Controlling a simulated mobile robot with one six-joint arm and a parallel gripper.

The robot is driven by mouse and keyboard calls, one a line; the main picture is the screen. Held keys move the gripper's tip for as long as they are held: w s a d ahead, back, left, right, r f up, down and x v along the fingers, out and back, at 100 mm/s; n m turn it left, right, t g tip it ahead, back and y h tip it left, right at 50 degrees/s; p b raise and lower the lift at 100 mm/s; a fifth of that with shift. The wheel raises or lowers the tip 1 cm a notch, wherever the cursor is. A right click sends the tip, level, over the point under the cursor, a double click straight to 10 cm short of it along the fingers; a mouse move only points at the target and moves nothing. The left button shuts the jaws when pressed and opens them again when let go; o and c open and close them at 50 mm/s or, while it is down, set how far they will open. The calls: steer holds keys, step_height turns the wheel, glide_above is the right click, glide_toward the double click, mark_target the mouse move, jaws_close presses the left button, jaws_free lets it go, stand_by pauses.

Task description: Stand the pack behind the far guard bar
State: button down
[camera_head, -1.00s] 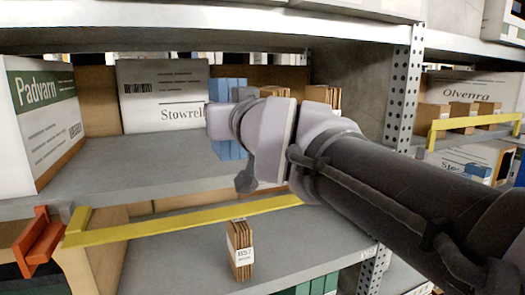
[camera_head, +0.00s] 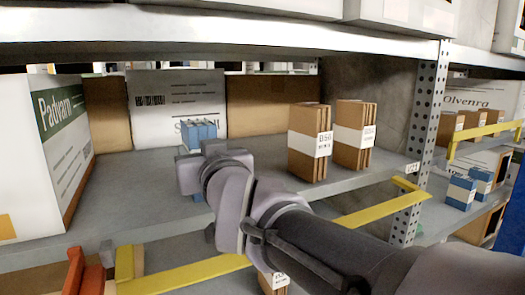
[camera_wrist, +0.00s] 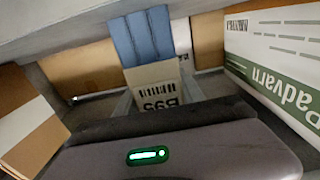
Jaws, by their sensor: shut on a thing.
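My gripper (camera_head: 208,168) is shut on a blue pack (camera_head: 199,130), whose top shows beyond the wrist in the head view. In the wrist view the blue pack (camera_wrist: 142,38) carries a pale label (camera_wrist: 157,90) reading B95, upside down in that picture, between the two fingers. The gripper hides the pack's lower part in the head view, so I cannot tell whether it touches the shelf (camera_head: 130,190). Another yellow guard bar (camera_head: 482,131) crosses the rack at far right.
Two brown packs with white labels (camera_head: 309,144) (camera_head: 354,137) stand on the shelf right of my gripper. A white Padvarn box (camera_head: 50,150) stands at left, a white Stowrell box (camera_head: 165,88) behind. A perforated post (camera_head: 424,130) stands right. Blue packs (camera_head: 461,188) stand beyond it.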

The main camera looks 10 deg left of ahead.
steer(key=shift+s+d, duration=0.1)
steer(key=shift+s, duration=0.25)
steer(key=c, duration=1)
jaws_free()
steer(key=shift+s, duration=0.1)
steer(key=shift+c, duration=0.2)
steer(key=o, duration=0.3)
steer(key=shift+w+f, duration=0.1)
steer(key=shift+w, duration=0.2)
steer(key=shift+s+r, duration=0.15)
steer(key=shift+r, duration=0.05)
steer(key=shift+s+d+r, duration=0.1)
steer(key=shift+s, duration=0.2)
steer(key=v, duration=1.1)
steer(key=shift+s, duration=0.1)
